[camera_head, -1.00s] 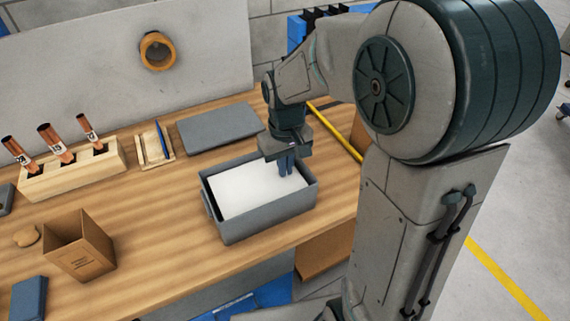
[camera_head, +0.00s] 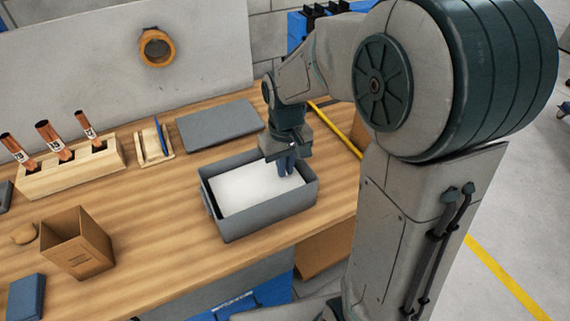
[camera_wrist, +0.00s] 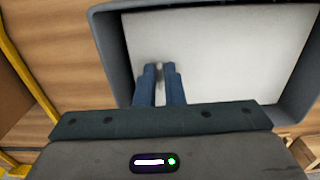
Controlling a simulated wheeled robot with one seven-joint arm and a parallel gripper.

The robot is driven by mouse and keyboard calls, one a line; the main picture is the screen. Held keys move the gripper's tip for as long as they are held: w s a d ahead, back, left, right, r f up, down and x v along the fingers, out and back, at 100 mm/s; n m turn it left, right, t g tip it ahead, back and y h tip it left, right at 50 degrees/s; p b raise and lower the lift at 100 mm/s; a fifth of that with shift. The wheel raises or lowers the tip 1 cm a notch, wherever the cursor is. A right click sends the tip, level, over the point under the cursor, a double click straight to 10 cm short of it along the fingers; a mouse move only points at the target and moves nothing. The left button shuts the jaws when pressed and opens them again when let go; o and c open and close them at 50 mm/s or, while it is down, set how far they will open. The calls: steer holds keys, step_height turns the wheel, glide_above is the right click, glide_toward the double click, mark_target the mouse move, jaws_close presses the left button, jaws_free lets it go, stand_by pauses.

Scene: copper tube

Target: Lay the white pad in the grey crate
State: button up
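The white pad (camera_head: 255,190) lies flat, or nearly so, inside the grey crate (camera_head: 268,224), within its walls. In the wrist view the pad (camera_wrist: 225,50) fills most of the crate's inside, and the crate rim (camera_wrist: 108,40) runs around it. My gripper (camera_head: 287,167) points down into the crate over the pad's right part. In the wrist view its two blue fingers (camera_wrist: 159,70) are close together with a narrow gap. Something greyish shows between the tips. I cannot tell whether they pinch part of the pad or stand just apart from it.
A grey flat panel (camera_head: 218,125) lies behind the crate. A wooden block (camera_head: 72,172) with copper tubes stands at the left, beside a small wooden holder (camera_head: 153,148). An open cardboard box (camera_head: 78,245) and a blue-grey block (camera_head: 27,297) are at front left. Table left of the crate is clear.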

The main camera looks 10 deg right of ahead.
steer(key=o, duration=0.3)
step_height(320, 180, up, 14)
stand_by(0.5)
steer(key=shift+f, duration=0.1)
steer(key=s+d+f+m+t, duration=0.1)
steer(key=s+d+f, duration=0.1)
steer(key=s, duration=0.5)
steer(key=s+d+f+m+t, duration=0.2)
steer(key=s+d+f, duration=0.1)
steer(key=s+f, duration=0.2)
steer(key=shift+s, duration=0.85)
steer(key=shift+f, duration=0.1)
